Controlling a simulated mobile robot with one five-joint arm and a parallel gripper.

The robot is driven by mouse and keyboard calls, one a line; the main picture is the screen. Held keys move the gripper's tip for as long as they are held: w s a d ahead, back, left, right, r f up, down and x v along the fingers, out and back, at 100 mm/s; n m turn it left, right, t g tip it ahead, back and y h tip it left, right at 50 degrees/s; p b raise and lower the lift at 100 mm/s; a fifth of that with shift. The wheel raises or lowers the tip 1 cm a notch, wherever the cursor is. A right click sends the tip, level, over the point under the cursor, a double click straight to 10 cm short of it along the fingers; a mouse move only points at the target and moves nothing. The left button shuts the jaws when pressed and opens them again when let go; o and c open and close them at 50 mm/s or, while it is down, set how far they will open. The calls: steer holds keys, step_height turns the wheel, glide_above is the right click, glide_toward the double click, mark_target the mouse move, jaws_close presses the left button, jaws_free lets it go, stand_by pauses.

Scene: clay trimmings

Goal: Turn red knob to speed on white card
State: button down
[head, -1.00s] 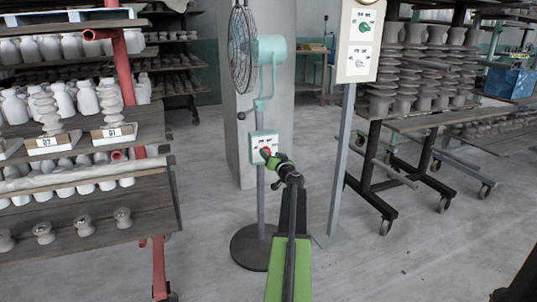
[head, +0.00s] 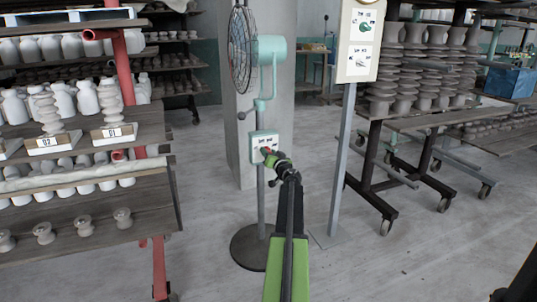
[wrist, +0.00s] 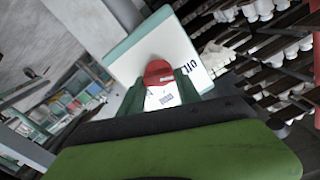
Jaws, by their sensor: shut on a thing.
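The red knob (wrist: 158,72) is on the white-faced control box (head: 264,143) on the fan's pole. In the wrist view my gripper (wrist: 160,92) has its dark green fingers on either side of the knob, shut on it. The box looks tilted in that view, with dark lettering at its right edge. In the head view my gripper (head: 268,156) hides most of the knob. Printed labels show above it, too small to read. I cannot tell which card bears the speed.
The teal fan (head: 272,48) stands on a round dark base (head: 250,248). Shelves of pottery (head: 90,180) stand at left, and wheeled racks (head: 400,150) at right.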

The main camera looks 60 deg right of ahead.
steer(key=shift+w, duration=0.1)
steer(key=shift+m, duration=0.4)
steer(key=shift+d+f+m+b, duration=0.1)
steer(key=shift+m+b, duration=0.05)
steer(key=shift+m, duration=2.65)
steer(key=shift+d+f+m+b, duration=0.1)
steer(key=shift+f+m+b, duration=0.05)
steer(key=shift+m, duration=2.65)
steer(key=shift+f+m+b, duration=0.1)
steer(key=shift+m+b, duration=0.05)
steer(key=shift+m, duration=2.65)
steer(key=c, duration=0.8)
jaws_free()
steer(key=shift+c, duration=0.2)
